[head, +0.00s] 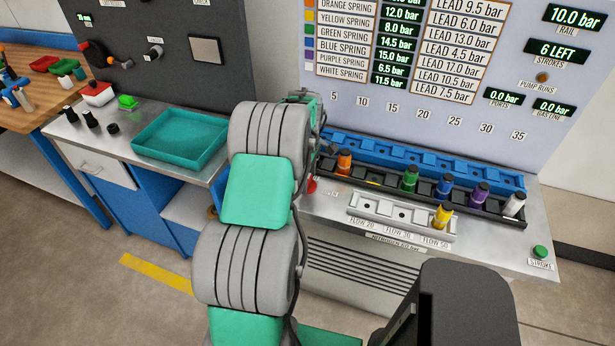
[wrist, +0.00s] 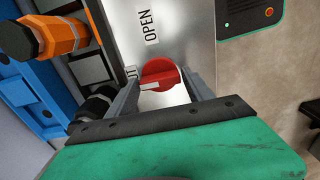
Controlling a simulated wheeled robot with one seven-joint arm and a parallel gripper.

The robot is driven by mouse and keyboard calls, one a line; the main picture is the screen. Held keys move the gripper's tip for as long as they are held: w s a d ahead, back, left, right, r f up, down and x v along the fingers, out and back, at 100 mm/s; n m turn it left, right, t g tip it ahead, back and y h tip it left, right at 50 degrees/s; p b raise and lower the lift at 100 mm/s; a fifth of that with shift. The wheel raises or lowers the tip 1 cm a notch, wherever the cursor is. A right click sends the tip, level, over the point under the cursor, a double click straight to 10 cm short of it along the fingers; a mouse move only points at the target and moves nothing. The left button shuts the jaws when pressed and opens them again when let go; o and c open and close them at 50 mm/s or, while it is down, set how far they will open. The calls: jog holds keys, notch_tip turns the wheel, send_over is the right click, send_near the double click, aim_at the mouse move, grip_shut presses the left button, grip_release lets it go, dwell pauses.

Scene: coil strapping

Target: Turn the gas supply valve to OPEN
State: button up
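The gas supply valve is a red round knob (wrist: 160,74) with a white pointer mark, on a metal panel in the wrist view. The word OPEN (wrist: 148,27) is printed above it. A second label, ending in UT (wrist: 131,74), is partly hidden at its left. The white mark points left, toward that second label. My gripper (wrist: 162,82) is open, with one finger on each side of the knob; I cannot tell whether they touch it. In the head view, a bit of red knob (head: 311,186) shows beside my arm, which hides my gripper.
In the wrist view, an orange-banded cartridge (wrist: 55,35) and a black one (wrist: 95,105) stand left of the knob. In the head view, a black rack (head: 462,203) of coloured cartridges and a white flow tray (head: 375,208) sit right of my arm. A teal tray (head: 180,135) is left.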

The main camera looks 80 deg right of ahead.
jog(key=c, duration=1)
jog(key=shift+m, duration=0.4)
jog(key=m+b, duration=0.2)
jog(key=m, duration=0.1)
jog(key=m+b, duration=0.1)
jog(key=m, duration=0.4)
jog(key=m+b, duration=0.1)
jog(key=m, duration=0.3)
jog(key=shift+m, duration=0.3)
jog(key=m+b, duration=0.1)
jog(key=m, duration=0.3)
jog(key=shift+r+m, duration=0.1)
jog(key=shift+m, duration=0.2)
jog(key=shift+d, duration=0.1)
